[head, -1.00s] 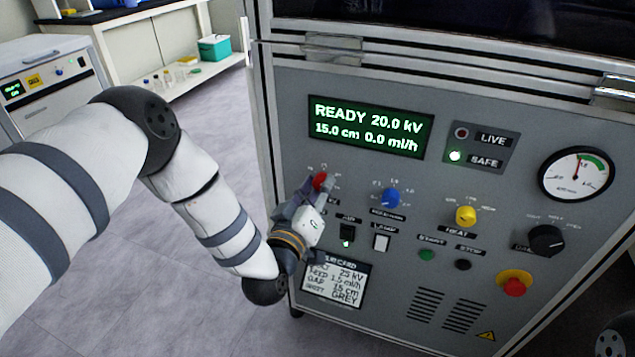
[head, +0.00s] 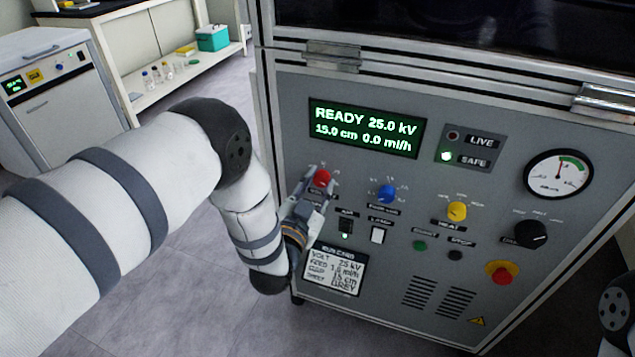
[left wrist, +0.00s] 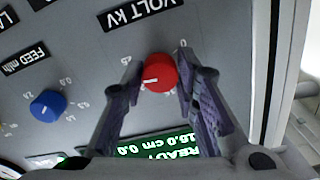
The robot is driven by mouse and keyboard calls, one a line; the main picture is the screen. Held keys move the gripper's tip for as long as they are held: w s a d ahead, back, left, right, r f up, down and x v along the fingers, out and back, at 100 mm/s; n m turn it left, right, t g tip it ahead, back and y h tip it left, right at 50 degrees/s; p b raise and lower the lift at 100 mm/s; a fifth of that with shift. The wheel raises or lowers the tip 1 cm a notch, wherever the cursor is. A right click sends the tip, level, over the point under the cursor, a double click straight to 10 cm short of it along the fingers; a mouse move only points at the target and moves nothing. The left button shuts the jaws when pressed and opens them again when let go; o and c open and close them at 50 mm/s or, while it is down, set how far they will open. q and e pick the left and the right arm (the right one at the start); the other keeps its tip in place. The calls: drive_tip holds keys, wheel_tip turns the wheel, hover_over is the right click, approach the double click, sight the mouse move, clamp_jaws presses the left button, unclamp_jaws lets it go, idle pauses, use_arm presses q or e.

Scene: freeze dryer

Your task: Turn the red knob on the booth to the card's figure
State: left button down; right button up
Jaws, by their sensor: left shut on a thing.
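The red knob (head: 322,178) sits at the left of the booth's grey panel (head: 290,110). In the left wrist view the red knob (left wrist: 159,73) lies under the label VOLT kV, with its white mark pointing left. My left gripper (head: 318,180) is shut on it, one finger on each side; the fingers also show in the left wrist view (left wrist: 160,80). The booth's display (head: 366,128) reads READY, 25.0 kV, 15.0 cm, 0.0 ml/h. The card (head: 335,270) at the panel's lower left reads VOLT 25 kV, with lines for feed, 15 cm and GREY. My right gripper is not in view.
A blue knob (head: 387,193), a yellow knob (head: 456,211) and a black knob (head: 530,235) stand to the right of the red one. A red stop button (head: 502,273) on a yellow base is lower right.

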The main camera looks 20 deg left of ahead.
use_arm(q)
drive_tip(key=shift+w+r+m+p, duration=0.1)
drive_tip(key=shift+r+m+p, duration=0.05)
drive_tip(key=shift+m, duration=0.95)
drive_tip(key=shift+r+m+p, duration=0.1)
drive_tip(key=shift+m+p, duration=0.05)
drive_tip(key=shift+m, duration=0.95)
drive_tip(key=c, duration=1.2)
unclamp_jaws()
drive_tip(key=shift+f, duration=0.1)
drive_tip(key=shift+c, duration=0.2)
drive_tip(key=shift+s+f, duration=0.1)
drive_tip(key=shift+s, duration=0.1)
drive_tip(key=s, duration=1.1)
drive_tip(key=shift+s+a, duration=0.2)
drive_tip(key=shift+s, duration=0.2)
